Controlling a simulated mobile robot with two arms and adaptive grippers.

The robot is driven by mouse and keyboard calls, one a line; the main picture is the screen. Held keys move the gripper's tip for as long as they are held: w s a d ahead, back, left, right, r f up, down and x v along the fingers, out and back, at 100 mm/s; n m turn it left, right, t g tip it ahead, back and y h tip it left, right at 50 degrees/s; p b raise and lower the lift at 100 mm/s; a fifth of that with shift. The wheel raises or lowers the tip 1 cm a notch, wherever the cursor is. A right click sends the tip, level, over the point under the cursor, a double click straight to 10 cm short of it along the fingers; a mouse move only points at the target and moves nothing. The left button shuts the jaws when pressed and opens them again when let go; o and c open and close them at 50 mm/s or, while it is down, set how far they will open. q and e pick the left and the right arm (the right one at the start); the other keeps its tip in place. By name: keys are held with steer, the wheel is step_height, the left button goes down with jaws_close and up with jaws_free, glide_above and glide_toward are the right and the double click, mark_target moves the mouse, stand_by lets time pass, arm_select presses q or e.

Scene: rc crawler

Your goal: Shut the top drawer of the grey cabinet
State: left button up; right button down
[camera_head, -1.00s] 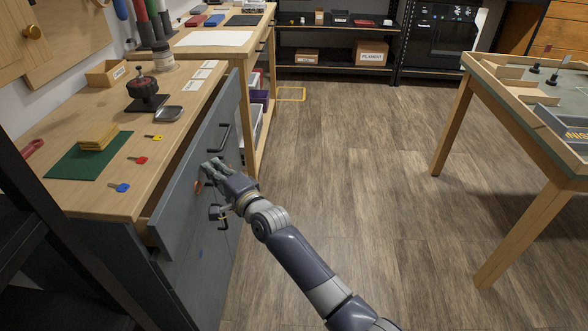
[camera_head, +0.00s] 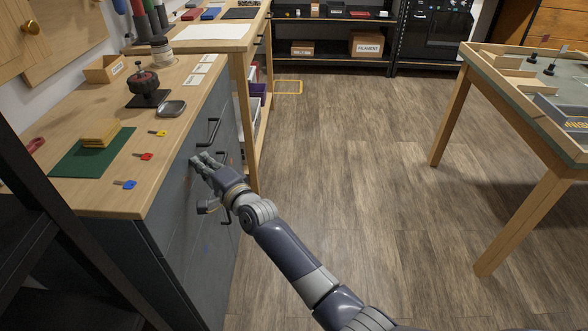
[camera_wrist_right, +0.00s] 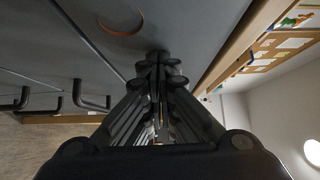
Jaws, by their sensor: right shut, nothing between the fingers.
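The grey cabinet (camera_head: 150,265) stands at the left under a wooden worktop (camera_head: 105,201). Its top drawer (camera_head: 187,157) now sits in under the worktop edge, with no open gap showing in the head view. A dark bar handle (camera_head: 210,131) is on the drawer front. My right gripper (camera_head: 197,162) is shut and empty, its fingertips at the drawer front, nearer than the handle. In the right wrist view the shut fingers (camera_wrist_right: 160,62) point at the grey front and seem to touch it; exact contact is hidden. My left gripper is not in view.
On the worktop lie red, yellow and blue keys (camera_head: 126,184), a green mat (camera_head: 75,166) and a wheel on a stand (camera_head: 145,86). Lower handles (camera_head: 226,214) stick out near my right wrist. A wooden table (camera_head: 530,130) stands right; the floor between is clear.

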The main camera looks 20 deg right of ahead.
steer(key=shift+s+a+r, duration=0.1)
steer(key=shift+a, duration=0.05)
